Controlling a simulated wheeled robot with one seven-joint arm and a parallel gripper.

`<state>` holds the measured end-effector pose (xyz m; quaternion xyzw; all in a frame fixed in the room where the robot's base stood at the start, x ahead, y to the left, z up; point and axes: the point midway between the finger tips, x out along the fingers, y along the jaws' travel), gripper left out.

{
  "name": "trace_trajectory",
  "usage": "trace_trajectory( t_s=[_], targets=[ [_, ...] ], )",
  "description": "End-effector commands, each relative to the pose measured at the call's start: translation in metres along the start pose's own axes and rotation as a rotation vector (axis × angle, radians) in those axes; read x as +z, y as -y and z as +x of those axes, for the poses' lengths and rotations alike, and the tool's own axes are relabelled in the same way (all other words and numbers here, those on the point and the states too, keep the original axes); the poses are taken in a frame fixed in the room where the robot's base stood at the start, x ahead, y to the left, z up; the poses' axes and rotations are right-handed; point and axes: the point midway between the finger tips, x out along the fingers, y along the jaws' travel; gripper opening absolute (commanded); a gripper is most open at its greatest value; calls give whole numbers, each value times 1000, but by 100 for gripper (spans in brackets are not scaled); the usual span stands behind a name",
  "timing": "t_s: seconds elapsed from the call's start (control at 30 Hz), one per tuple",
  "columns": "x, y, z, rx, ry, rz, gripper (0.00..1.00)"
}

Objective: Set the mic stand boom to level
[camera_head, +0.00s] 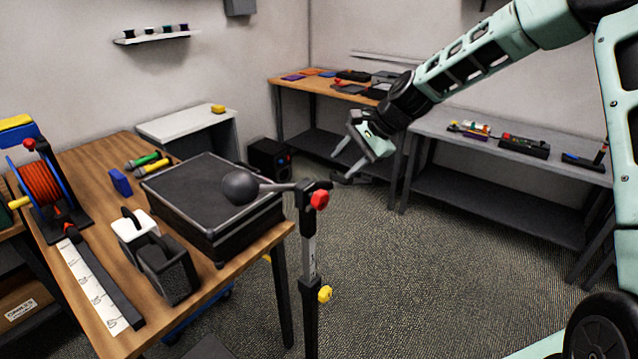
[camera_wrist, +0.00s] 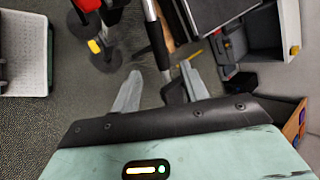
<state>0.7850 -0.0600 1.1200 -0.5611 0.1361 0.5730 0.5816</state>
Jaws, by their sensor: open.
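The mic stand (camera_head: 309,262) is upright beside the right end of the wooden table, with a red knob (camera_head: 320,199) at the top and a yellow knob (camera_head: 325,293) lower down. Its boom (camera_head: 278,187) runs nearly horizontally in the head view, with a dark ball at the left end above the black case; I cannot tell its exact tilt. My gripper (camera_head: 342,164) is open and empty, just above and near the boom's right end. In the wrist view, the boom (camera_wrist: 154,34) runs down towards the gap between my open fingers (camera_wrist: 160,72); contact is unclear.
The wooden table (camera_head: 97,250) holds a black case (camera_head: 200,190), a cable reel (camera_head: 41,185) and a ruled strip (camera_head: 92,285). A grey bench (camera_head: 430,124) stands behind my arm. Carpet (camera_head: 430,270) is clear right of the stand.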

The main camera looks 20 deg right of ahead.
Motion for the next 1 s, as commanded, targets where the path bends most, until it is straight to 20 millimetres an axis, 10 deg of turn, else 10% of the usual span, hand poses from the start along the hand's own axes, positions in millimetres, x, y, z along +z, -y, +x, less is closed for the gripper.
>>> trace_trajectory(
  t_s=[0.5, 1.0],
  targets=[
    [1, 0, 94, 1, 1, 0, 44],
    [0, 0, 107, 1, -1, 0, 36]
  ],
)
